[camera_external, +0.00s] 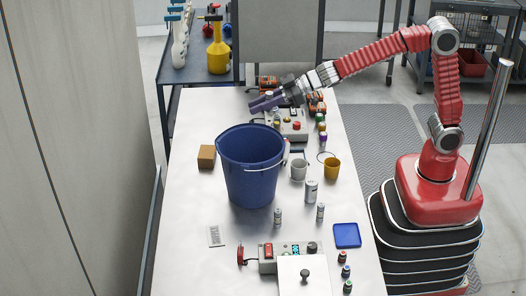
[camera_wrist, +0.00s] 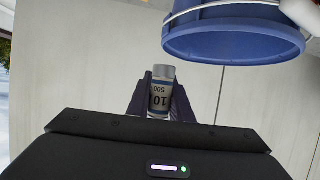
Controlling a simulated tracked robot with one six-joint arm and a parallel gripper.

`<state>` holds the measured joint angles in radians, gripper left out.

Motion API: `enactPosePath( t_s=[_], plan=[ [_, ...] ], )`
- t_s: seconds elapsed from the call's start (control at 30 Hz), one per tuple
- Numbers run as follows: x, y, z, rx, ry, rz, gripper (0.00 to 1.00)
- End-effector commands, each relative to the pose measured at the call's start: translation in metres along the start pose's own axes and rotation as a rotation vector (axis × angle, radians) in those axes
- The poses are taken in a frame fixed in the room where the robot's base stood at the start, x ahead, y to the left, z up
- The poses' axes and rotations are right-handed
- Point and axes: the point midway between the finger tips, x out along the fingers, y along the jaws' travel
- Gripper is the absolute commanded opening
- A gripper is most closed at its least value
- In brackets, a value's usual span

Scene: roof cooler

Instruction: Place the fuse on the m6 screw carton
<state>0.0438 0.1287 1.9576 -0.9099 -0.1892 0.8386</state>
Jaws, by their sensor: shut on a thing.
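My gripper (camera_wrist: 160,105) is shut on the fuse (camera_wrist: 161,88), a small cylinder with metal ends and a label reading 10 and 500, upside down in the wrist view. In the external view my gripper (camera_external: 266,102) is raised over the far part of the table, with purple fingers pointing left; the fuse is hard to make out there. A small brown box (camera_external: 206,156), which looks like the m6 screw carton, stands on the table left of the blue bucket. My gripper is apart from it, farther back and to its right. The carton does not show in the wrist view.
The large blue bucket (camera_external: 250,175) stands mid-table beside the carton and shows in the wrist view (camera_wrist: 235,35). Grey (camera_external: 298,171) and yellow (camera_external: 332,169) cups and several small cylinders stand right of it. A control box (camera_external: 293,133) is under my gripper. Table left of the carton is bare.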

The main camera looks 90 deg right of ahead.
Motion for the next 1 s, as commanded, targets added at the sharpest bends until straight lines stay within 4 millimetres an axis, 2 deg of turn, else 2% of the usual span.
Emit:
enactPosePath(
  t_s=[0.6, 1.0],
  plan=[
    [0.04, 0.003, -0.042, -0.033, 0.001, -0.075, 0.0],
    [0.095, 0.008, -0.077, -0.084, -0.001, -0.201, 0.0]
  ],
)
